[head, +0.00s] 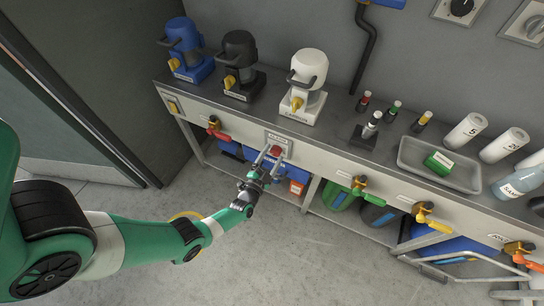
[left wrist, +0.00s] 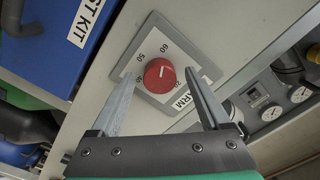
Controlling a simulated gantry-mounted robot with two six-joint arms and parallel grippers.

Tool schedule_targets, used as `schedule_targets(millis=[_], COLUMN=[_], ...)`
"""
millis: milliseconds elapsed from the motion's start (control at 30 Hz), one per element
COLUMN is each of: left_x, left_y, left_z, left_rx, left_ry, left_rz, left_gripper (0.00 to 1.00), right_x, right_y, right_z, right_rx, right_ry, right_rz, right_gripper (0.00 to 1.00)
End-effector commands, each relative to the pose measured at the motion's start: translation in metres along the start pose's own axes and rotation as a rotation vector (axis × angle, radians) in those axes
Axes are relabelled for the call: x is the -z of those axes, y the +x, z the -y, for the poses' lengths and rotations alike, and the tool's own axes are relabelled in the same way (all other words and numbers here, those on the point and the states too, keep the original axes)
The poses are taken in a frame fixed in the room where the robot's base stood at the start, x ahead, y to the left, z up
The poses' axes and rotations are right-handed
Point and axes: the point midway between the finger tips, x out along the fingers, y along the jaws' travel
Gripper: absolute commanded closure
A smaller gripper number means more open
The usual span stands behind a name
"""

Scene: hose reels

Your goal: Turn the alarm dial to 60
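The alarm dial is a red round knob (left wrist: 160,76) on a grey square plate with a white scale face, marked ALARM. In the head view the knob (head: 276,151) is on the bench's front panel. My left gripper (head: 268,159) is open in front of it, one finger on each side of the knob; contact is not clear. My right gripper is not in view.
Blue, black and white machines (head: 311,75) stand on the bench above. A grey tray (head: 463,178) with a green box, small bottles and weights lie to the right. Valves with coloured handles (head: 431,217) line the front panel.

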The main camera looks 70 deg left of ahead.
Motion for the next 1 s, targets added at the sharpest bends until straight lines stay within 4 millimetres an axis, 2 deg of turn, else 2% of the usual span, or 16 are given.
schedule_targets(millis=[267, 367, 467, 700, 800, 1000], left_x=[0.000, 0.001, 0.002, 0.003, 0.002, 0.000], left_y=[-0.001, -0.009, -0.026, -0.084, -0.102, -0.117], left_z=[0.000, 0.000, 0.002, 0.001, 0.000, 0.000], left_rx=[-0.002, -0.004, -0.005, -0.006, -0.007, -0.001], left_ry=[-0.001, -0.001, -0.001, 0.000, 0.000, 0.000], left_rz=[0.001, 0.001, 0.003, 0.000, -0.001, 0.000], left_gripper=[0.19, 0.19, 0.19, 0.19, 0.19, 0.19], right_x=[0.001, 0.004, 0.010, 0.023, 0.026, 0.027], right_y=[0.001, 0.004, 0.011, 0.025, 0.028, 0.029], right_z=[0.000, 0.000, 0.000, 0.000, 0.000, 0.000], right_rx=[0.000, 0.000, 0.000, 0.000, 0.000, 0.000], right_ry=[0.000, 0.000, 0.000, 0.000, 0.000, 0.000], right_rz=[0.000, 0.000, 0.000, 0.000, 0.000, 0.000], right_gripper=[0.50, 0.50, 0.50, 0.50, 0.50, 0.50])
